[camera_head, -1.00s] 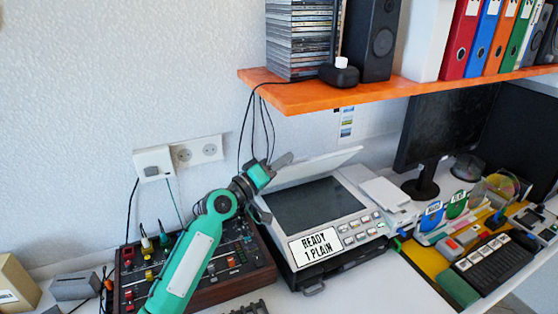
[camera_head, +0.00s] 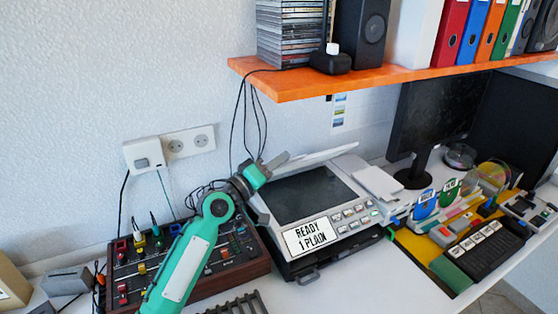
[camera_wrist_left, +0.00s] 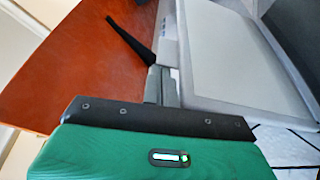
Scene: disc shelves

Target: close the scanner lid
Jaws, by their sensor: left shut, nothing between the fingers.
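The scanner (camera_head: 330,222) stands on the desk with its dark glass (camera_head: 305,195) showing. Its lid (camera_head: 325,154) is partly raised and shows as a thin pale plate slanting over the back of the glass. My left gripper (camera_head: 282,158) is shut and empty at the left end of the lid. Its fingers overlap the lid's edge in the head view; whether they touch it is unclear. In the left wrist view the shut fingers (camera_wrist_left: 162,80) lie beside a pale grey panel (camera_wrist_left: 245,55), which looks like the lid. My right gripper is not in view.
A mixer (camera_head: 215,262) with knobs and plugs stands left of the scanner, under my left arm. The orange shelf (camera_head: 300,84) overhangs behind. A monitor (camera_head: 435,115) and a cluttered yellow tray (camera_head: 408,240) are to the right. Bare desk (camera_head: 370,285) lies in front.

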